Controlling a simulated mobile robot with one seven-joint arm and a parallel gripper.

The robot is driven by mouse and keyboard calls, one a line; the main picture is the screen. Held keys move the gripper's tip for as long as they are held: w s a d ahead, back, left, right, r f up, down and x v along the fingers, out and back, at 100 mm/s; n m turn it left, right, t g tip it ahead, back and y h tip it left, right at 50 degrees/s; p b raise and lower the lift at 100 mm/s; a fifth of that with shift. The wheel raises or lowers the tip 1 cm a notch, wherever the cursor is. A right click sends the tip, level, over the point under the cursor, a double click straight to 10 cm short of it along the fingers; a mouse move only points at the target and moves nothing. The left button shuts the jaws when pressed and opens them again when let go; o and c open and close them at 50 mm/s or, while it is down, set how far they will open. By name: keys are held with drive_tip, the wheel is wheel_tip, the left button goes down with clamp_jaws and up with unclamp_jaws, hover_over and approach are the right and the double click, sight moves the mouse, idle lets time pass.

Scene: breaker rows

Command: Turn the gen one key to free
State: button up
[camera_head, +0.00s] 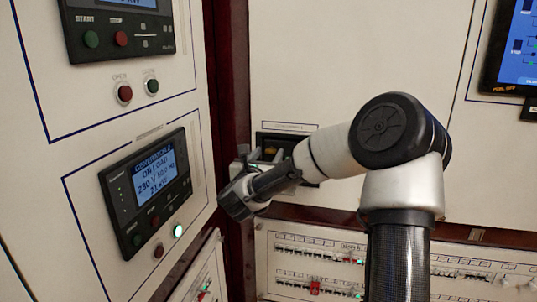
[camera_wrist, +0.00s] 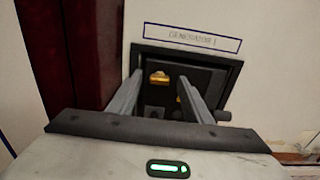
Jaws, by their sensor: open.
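In the head view the box (camera_head: 312,143) is partly covered by my arm. My gripper (camera_wrist: 161,80) is open, its two fingers reaching to the box, one on each side of the yellow piece. I see no contact with it. My gripper also shows in the head view (camera_head: 266,156). The key's exact angle is unclear.
On the left panel, a controller (camera_head: 148,190) reads ON LOAD, 230 V. Red and green push buttons (camera_head: 124,94) are above it. A dark red post (camera_head: 228,70) stands left of the box. Breaker rows (camera_head: 315,262) run below. A screen (camera_head: 515,50) hangs at upper right.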

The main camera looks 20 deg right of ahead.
drive_tip(key=shift+w+d, duration=0.25)
drive_tip(key=shift+w, duration=0.1)
drive_tip(key=shift+c, duration=0.4)
drive_tip(key=c, duration=1)
